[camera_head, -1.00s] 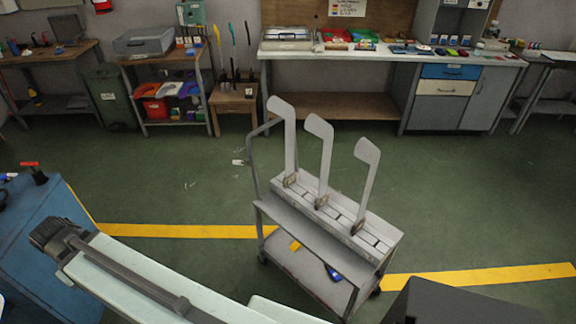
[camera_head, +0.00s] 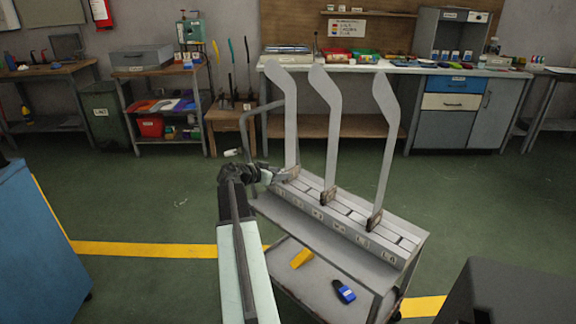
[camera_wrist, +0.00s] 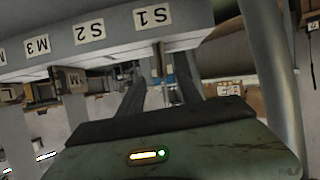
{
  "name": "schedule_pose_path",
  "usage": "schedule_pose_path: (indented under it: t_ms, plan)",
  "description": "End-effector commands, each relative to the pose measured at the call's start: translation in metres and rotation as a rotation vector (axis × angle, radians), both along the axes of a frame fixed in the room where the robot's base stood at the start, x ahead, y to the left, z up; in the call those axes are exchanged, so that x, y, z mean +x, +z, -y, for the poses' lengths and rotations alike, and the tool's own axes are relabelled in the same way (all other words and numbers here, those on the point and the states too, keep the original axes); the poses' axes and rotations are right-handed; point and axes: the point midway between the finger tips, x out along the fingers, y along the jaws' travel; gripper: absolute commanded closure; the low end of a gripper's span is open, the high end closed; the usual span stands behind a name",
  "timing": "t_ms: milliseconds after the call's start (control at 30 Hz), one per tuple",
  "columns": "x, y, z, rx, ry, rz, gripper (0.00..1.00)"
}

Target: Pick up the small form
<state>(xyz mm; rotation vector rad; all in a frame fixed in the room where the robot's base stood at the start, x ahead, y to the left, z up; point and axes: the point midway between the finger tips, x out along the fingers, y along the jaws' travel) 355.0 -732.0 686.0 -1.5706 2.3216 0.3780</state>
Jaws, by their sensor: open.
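Three pale flat forms stand upright in a slotted rack (camera_head: 345,222) on a grey cart. The leftmost form (camera_head: 291,120), nearest my gripper, appears to be the small one. My gripper (camera_head: 280,176) is at the lower part of this form, by its base. In the wrist view, which is upside down, my gripper (camera_wrist: 156,88) is open, with a finger on either side of a narrow pale strip and brown base piece below the S1 label (camera_wrist: 155,16). Contact cannot be told. The middle form (camera_head: 333,130) and right form (camera_head: 384,140) stand further right.
The cart's bent handle (camera_head: 243,125) rises just left of my gripper. The lower shelf holds a yellow block (camera_head: 301,258) and a blue item (camera_head: 344,291). A dark grey box (camera_head: 520,295) stands front right, a blue cabinet (camera_head: 35,250) front left. Workbenches line the wall.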

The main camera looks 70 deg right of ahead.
Motion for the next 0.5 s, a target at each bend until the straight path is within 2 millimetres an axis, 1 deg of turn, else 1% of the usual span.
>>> schedule_pose_path:
  t_ms: [33,133,267,500]
  plan:
    - [-0.008,-0.010,0.008,-0.014,-0.016,0.015,0.59]
    - [-0.016,-0.011,0.015,-0.033,-0.029,0.034,0.59]
    - [-0.016,-0.009,0.016,-0.034,-0.030,0.036,0.59]
    - [-0.029,-0.019,0.040,-0.032,-0.036,0.035,0.59]
